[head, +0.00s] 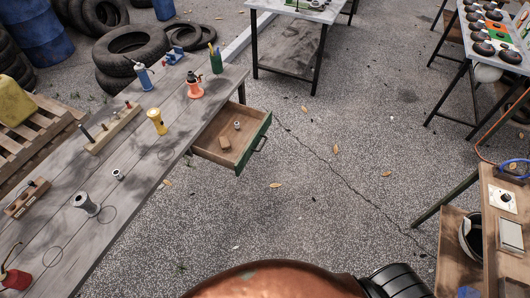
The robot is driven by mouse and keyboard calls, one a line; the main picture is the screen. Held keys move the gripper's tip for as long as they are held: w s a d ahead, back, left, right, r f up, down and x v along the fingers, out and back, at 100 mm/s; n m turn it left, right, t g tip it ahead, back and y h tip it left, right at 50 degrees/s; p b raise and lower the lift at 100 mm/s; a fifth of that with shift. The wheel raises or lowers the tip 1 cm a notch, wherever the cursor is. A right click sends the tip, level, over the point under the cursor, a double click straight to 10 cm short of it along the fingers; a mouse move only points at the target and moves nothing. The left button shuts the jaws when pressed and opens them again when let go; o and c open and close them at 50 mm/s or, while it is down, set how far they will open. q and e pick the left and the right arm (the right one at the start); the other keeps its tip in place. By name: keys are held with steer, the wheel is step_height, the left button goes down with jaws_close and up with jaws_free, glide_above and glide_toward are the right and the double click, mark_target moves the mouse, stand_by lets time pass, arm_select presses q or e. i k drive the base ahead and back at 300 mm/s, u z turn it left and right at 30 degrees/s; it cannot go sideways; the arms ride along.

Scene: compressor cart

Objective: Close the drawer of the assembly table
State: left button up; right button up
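The assembly table (140,182) is the long grey wooden table at the left. Its drawer (246,147) is pulled out from the table's right side, near the far end. The drawer has a green front (254,141) with a dark handle (261,145) facing right. A small brown block and a small grey fitting lie inside it. Neither of my grippers shows in the head view, so I cannot see their state.
A yellow flashlight (157,121), an orange-based bottle (194,86) and other tools stand on the tabletop. Tyres (131,50) lie behind it. A wooden bench (492,215) stands at the right. The cracked floor (320,190) between is clear except for leaves.

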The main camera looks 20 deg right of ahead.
mark_target(254, 124)
steer(key=z, duration=0.45)
steer(key=i, duration=0.4)
steer(key=z, duration=0.4)
